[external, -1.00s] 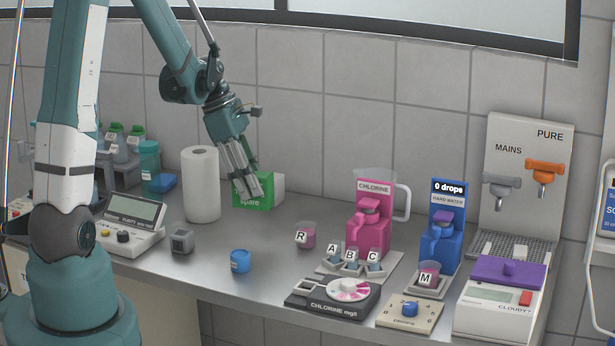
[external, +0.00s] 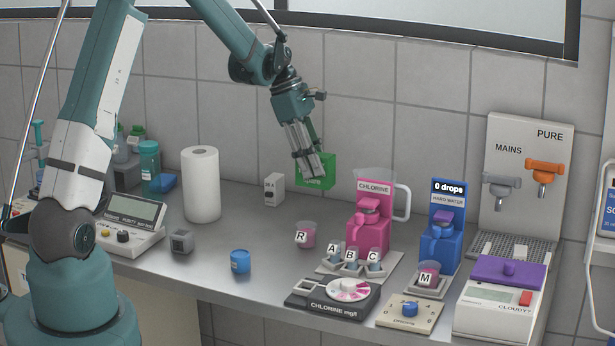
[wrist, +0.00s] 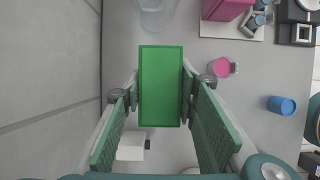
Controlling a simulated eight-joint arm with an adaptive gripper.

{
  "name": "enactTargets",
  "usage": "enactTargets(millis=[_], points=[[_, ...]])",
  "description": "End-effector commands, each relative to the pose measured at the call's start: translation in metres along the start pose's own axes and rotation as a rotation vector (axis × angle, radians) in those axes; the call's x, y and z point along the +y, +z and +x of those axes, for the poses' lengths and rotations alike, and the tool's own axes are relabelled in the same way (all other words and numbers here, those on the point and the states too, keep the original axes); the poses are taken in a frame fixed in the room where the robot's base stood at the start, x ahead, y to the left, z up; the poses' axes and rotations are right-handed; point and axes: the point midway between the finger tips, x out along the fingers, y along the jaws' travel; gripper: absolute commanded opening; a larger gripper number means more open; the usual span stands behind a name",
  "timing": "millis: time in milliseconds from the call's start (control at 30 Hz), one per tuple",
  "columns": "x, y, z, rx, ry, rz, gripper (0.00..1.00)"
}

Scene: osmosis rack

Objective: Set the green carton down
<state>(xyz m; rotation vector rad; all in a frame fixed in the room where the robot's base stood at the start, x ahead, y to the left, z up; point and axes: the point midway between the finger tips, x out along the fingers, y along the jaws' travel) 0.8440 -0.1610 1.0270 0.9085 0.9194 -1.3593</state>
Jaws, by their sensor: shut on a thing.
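The green carton (external: 323,172) is in my gripper (external: 308,170), held up off the bench near the back wall, to the left of the pink chlorine dispenser. In the wrist view the carton (wrist: 161,86) shows its green top, with one finger of my gripper (wrist: 161,105) on each side of it. The fingers are shut on the carton.
A white box (external: 273,190) stands left of the carton on the bench (external: 215,262). A clear jug (external: 400,200) stands behind the pink dispenser (external: 370,222). A pink cup marked R (external: 307,236) stands in front. Left of the white box is a paper roll (external: 201,186).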

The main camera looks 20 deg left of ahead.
Motion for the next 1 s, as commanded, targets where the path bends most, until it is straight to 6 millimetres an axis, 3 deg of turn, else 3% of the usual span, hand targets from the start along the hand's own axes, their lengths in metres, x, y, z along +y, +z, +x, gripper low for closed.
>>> enactTargets(millis=[200,667,1000], points=[[0.013,0.009,0.004,0.000,-0.004,0.011,0.17],[0.014,0.008,0.008,0.000,-0.005,0.011,0.17],[0.014,-0.007,0.045,0.000,-0.004,0.011,0.17]])
